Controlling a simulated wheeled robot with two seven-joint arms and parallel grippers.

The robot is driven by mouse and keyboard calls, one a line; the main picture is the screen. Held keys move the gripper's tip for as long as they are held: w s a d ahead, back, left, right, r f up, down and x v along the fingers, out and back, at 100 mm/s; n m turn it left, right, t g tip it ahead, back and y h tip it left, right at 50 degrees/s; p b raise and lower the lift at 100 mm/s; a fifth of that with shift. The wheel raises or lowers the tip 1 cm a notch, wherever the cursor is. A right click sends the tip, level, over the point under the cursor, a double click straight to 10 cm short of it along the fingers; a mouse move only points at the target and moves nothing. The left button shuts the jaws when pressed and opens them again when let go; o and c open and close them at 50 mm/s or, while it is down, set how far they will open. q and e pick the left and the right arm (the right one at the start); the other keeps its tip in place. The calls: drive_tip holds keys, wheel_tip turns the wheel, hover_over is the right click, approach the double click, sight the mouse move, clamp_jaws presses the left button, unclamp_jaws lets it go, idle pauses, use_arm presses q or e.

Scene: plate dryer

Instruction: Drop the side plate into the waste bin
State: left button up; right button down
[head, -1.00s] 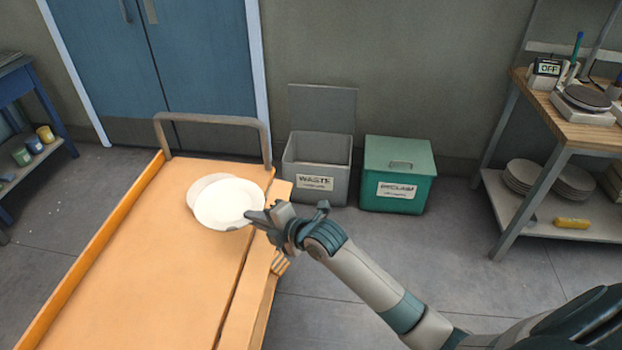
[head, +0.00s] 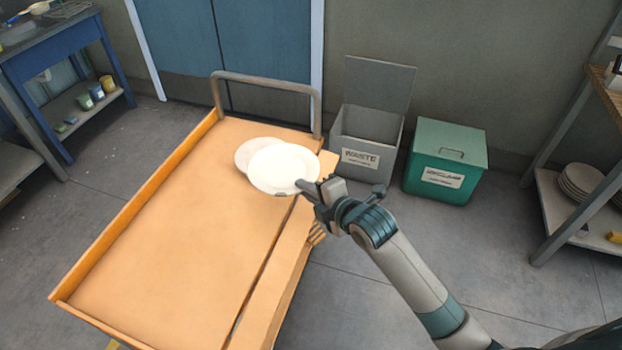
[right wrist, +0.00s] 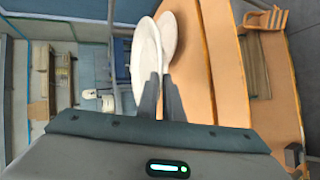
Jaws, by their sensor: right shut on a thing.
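A white side plate (head: 284,170) is held at its near right edge by my right gripper (head: 308,188), which is shut on it. In the right wrist view the held plate (right wrist: 147,62) shows edge-on at the fingers (right wrist: 160,98). A second white plate (head: 250,150) lies on the wooden cart top, partly behind the held one. The held plate looks raised from the cart, but the height is hard to judge. The grey waste bin (head: 362,156), labelled WASTE, stands on the floor beyond the cart's far right corner with its lid up. My left gripper is out of view.
A green lidded bin (head: 445,178) stands right of the waste bin. The cart (head: 170,230) has a raised left edge and a grey handle (head: 268,86) at its far end. A shelf with stacked plates (head: 582,182) stands at right.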

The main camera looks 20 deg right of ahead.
drive_tip(key=s+d+r+m+h, duration=0.4)
drive_tip(key=s+d+r, duration=0.2)
drive_tip(key=s+r, duration=0.1)
drive_tip(key=shift+s+d+r+t+h, duration=0.25)
drive_tip(key=shift+s+t+h, duration=0.15)
drive_tip(key=shift+s, duration=0.5)
drive_tip(key=shift+d, duration=0.1)
